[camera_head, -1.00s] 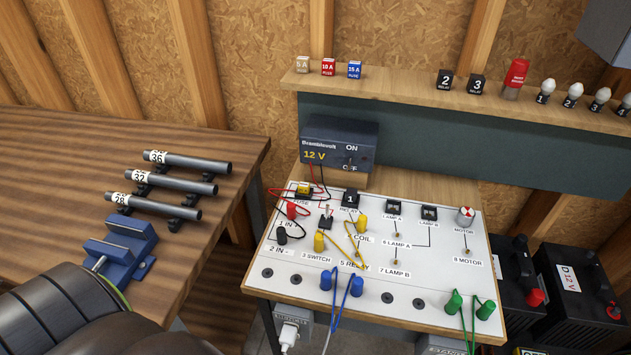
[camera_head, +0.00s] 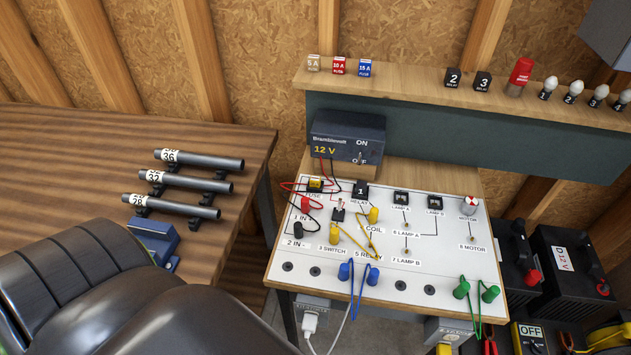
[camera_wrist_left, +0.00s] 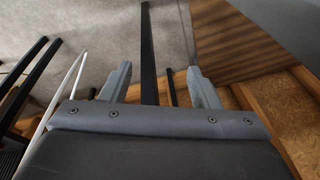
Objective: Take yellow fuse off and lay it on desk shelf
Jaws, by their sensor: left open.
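The yellow fuse (camera_head: 315,184) sits in the fuse holder at the upper left of the white circuit board (camera_head: 330,266). The desk shelf (camera_head: 420,87) runs along the back wall above the board. It bears a beige 5 A fuse (camera_head: 313,63), a red 10 A fuse (camera_head: 339,65) and a blue 15 A fuse (camera_head: 365,68). My left arm fills the lower left of the head view. My left gripper (camera_wrist_left: 155,85) shows in the left wrist view, with its fingers apart and nothing between them. My right gripper is in neither view.
A 12 V supply (camera_head: 346,140) stands behind the board. Several leads (camera_head: 364,290) loop over it. The wooden bench (camera_head: 70,160) at left holds dark tubes (camera_head: 200,160) and a blue vise (camera_head: 152,240). Relays (camera_head: 453,77) and lamps stand on the shelf's right part.

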